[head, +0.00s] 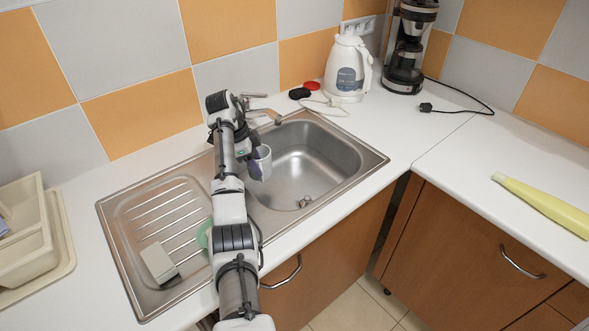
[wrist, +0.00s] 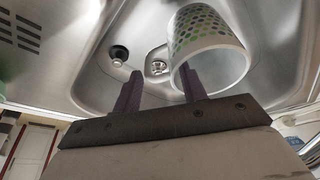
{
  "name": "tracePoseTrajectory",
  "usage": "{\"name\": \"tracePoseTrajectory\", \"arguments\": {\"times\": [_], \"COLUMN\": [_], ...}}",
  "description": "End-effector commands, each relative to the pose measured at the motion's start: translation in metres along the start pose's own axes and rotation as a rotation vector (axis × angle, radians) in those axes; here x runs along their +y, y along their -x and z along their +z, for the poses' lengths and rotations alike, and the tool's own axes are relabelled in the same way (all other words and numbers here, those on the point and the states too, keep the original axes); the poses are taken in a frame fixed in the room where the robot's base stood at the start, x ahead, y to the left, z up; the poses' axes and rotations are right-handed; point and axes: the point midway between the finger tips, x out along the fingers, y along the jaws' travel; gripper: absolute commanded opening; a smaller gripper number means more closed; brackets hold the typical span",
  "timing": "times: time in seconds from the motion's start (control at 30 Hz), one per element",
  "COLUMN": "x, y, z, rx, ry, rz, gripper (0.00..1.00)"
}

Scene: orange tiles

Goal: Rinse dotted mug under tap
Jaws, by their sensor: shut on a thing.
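The dotted mug (wrist: 203,28), white with green dots, shows large in the wrist view at my right finger, its open rim tilted toward the camera. In the head view the mug (head: 263,165) hangs over the left side of the sink basin. My gripper (wrist: 160,80) is shut on it; the exact grip on the wall or handle is hard to see. In the head view my gripper (head: 254,151) is largely hidden by my arm. The metal tap (head: 264,112) stands at the back rim of the basin, behind and above the mug. I cannot make out any running water.
The steel sink (head: 325,150) has bare room to the right of the mug. A small pale block (head: 158,262) and a partly hidden green round thing (head: 203,235) lie on the drainboard. A kettle (head: 348,70) and coffee maker (head: 409,50) stand behind right.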

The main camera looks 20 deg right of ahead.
Motion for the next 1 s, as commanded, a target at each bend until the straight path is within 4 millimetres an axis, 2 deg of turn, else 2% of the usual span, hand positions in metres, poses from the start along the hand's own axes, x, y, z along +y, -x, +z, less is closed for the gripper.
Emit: {"name": "tracePoseTrajectory", "arguments": {"times": [0.5, 1.0], "x": [0.001, 0.002], "y": [0.044, 0.048], "z": [-0.014, -0.017], "rx": [-0.003, -0.001], "ry": [-0.001, -0.001], "rz": [-0.004, -0.002], "gripper": [0.0, 0.0]}}
